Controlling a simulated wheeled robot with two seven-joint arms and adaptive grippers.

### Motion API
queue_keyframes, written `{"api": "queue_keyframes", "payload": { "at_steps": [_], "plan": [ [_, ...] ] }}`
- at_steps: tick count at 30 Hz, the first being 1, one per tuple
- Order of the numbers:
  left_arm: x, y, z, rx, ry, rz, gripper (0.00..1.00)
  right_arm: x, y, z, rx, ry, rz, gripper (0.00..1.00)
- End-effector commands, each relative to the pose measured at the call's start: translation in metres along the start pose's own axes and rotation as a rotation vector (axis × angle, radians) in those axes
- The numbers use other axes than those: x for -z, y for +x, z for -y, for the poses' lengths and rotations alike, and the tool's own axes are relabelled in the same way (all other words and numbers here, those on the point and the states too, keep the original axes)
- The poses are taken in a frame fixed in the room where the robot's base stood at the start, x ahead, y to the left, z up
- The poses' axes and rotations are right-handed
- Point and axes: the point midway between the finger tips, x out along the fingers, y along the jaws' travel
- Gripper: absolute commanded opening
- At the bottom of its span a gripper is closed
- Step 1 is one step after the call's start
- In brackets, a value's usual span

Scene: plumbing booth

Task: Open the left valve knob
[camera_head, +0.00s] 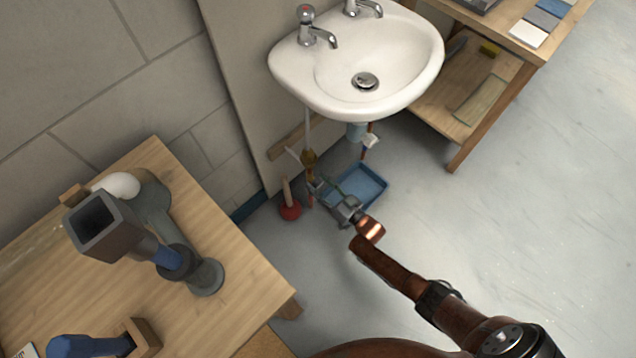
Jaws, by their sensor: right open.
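The white sink (425,55) has a left tap (306,16) with a red-dotted top and a right tap (362,8). Under it, a thin pipe drops on the left to a small brass valve fitting (309,158); I take this as the left valve, but its knob is too small to make out clearly. A second pipe on the right carries a whitish fitting (369,140). My right gripper (325,187) is open below the sink, just below and right of the brass fitting in the picture. I cannot tell whether they touch. My left gripper is not in view.
A blue tray (371,187) lies on the floor behind my right gripper. A red plunger (289,210) stands left of it. A wooden table (240,255) with pipe-like parts is at left; a wooden shelf unit (520,75) is at right. The right floor is clear.

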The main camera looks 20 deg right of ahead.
Motion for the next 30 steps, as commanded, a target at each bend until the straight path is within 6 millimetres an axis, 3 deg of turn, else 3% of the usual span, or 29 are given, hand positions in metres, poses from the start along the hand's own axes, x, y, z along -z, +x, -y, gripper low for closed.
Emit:
{"api": "queue_keyframes", "payload": {
  "at_steps": [5, 23, 30],
  "plan": [
    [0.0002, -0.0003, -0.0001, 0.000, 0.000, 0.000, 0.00, 0.0006, 0.0001, 0.0003, 0.000, 0.000, -0.001, 0.46],
    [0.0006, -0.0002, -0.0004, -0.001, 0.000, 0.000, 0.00, 0.0002, -0.0002, 0.0000, 0.000, 0.000, 0.000, 0.05],
    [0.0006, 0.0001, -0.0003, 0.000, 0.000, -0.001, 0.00, -0.0001, -0.0004, -0.0004, -0.001, -0.018, 0.000, 0.05]
  ]
}}
